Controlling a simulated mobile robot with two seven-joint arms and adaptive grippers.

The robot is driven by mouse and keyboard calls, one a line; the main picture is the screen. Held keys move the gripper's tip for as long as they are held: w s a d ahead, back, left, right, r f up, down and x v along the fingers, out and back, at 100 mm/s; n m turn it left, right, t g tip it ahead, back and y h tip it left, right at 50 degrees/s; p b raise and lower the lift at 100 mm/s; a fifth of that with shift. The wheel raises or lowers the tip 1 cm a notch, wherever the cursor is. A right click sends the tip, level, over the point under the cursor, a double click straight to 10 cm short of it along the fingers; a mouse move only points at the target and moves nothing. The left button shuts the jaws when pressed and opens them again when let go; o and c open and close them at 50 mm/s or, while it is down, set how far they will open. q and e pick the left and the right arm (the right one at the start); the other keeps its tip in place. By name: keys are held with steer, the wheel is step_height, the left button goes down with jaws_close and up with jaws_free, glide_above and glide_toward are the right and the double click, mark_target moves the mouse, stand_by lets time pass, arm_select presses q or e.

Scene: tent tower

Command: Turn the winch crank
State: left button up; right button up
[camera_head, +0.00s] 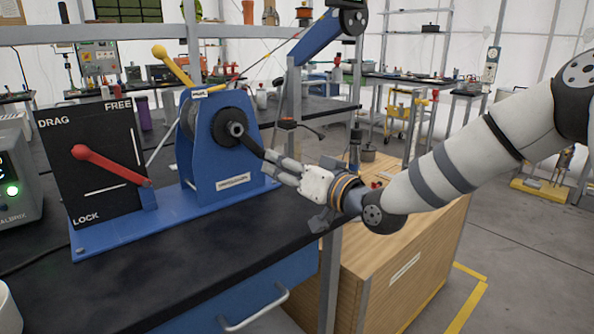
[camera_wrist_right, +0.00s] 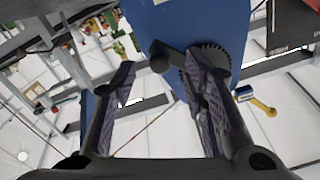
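The winch (camera_head: 222,160) stands on the bench as a blue housing with a dark drum. Its black crank (camera_head: 250,145) runs from the hub down and right to my right gripper (camera_head: 275,167). My left gripper is not in view.
Left of the winch is a black DRAG/FREE/LOCK panel (camera_head: 88,190) with a red lever (camera_head: 108,164). A yellow-handled lever (camera_head: 172,64) rises behind the winch. A wooden cabinet (camera_head: 405,255) stands below my right arm. The black benchtop (camera_head: 190,280) in front is clear.

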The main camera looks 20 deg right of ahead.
steer(key=v, duration=0.6)
steer(key=shift+s, duration=0.2)
stand_by(0.8)
